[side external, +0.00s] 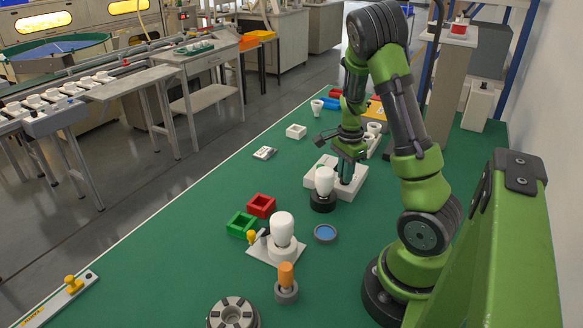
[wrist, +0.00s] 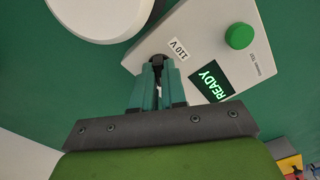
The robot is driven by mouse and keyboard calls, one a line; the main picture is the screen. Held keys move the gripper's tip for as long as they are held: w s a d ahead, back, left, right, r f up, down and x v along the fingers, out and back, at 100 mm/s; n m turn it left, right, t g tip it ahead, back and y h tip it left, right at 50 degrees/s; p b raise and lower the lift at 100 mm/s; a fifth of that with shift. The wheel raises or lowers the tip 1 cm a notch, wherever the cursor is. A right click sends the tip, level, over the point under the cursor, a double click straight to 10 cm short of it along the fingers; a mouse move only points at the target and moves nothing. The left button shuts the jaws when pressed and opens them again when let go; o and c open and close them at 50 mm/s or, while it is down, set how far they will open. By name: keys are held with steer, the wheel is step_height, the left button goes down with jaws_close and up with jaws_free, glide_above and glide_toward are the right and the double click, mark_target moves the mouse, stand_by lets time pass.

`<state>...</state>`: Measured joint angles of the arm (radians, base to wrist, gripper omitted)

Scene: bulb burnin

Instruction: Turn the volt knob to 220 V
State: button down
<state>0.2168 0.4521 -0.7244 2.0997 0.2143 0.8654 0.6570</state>
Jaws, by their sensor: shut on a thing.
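A light-grey control box (wrist: 212,28) fills the upper right of the wrist view. It carries a "110 V" label (wrist: 180,49), a lit "READY" display (wrist: 212,82) and a green button (wrist: 239,36). My gripper (wrist: 158,64) points at the box beside the "110 V" label. Its teal fingers are shut on a small dark part, seemingly the volt knob, which is mostly hidden between them. No 220 V mark is visible. In the side external view my gripper (side external: 346,178) is down at the white box (side external: 357,185).
A white bulb (side external: 324,181) stands on a black round base just in front of the box. Nearer are a larger white bulb (side external: 282,227), red (side external: 261,206) and green (side external: 241,224) trays, a blue-topped disc (side external: 325,233) and an orange-handled tool (side external: 286,276). The left table edge is mostly clear.

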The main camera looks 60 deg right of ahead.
steer(key=shift+r, duration=0.1)
steer(key=c, duration=1.2)
jaws_free()
step_height(320, 180, up, 17)
steer(key=shift+f, duration=0.1)
